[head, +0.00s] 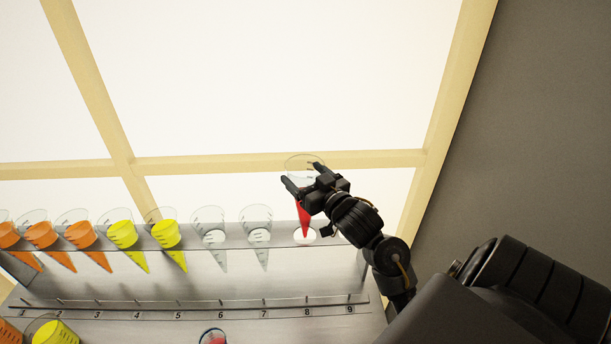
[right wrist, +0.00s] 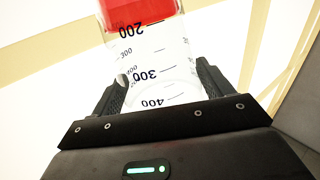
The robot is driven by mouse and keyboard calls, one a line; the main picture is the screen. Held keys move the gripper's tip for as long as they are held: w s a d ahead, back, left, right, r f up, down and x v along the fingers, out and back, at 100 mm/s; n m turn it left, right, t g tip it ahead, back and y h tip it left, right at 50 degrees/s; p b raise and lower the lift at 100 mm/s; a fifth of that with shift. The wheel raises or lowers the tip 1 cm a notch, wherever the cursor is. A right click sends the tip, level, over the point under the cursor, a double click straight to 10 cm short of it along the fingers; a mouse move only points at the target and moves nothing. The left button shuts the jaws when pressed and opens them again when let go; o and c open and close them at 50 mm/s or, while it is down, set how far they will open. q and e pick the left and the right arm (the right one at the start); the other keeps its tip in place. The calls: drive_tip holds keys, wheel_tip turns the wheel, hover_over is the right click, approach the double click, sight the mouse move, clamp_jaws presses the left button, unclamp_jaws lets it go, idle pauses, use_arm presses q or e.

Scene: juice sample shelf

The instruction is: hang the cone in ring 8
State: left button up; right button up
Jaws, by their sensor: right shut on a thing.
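The cone (head: 304,219) is clear with red filling in its pointed lower part. My right gripper (head: 303,190) is shut on its upper, clear part and holds it roughly upright, tip down. Its tip shows over a white round opening, ring 8 (head: 298,240), in line with the printed 8. I cannot tell whether the tip is inside the ring or above it. In the right wrist view the cone (right wrist: 150,50) lies between the fingers (right wrist: 163,85), with marks 200, 300 and 400 showing. My left gripper is not in view.
The shelf (head: 325,258) holds several orange and yellow cones and, nearest on the left, a clear cone (head: 258,238). Below runs a numbered rail (head: 335,310). Another red-filled cone (head: 213,337) and a yellow one (head: 52,332) show at the bottom edge. Right of the ring is free.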

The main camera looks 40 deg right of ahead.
drive_tip(key=b, duration=0.4)
hover_over(309, 219)
drive_tip(key=w, duration=0.2)
drive_tip(key=shift+s+d+f, duration=0.1)
drive_tip(key=shift+d+f, duration=0.05)
drive_tip(key=shift+f, duration=2.7)
drive_tip(key=shift+p, duration=0.45)
drive_tip(key=shift+f+b, duration=2.65)
drive_tip(key=shift+f, duration=1.45)
drive_tip(key=shift+p, duration=0.35)
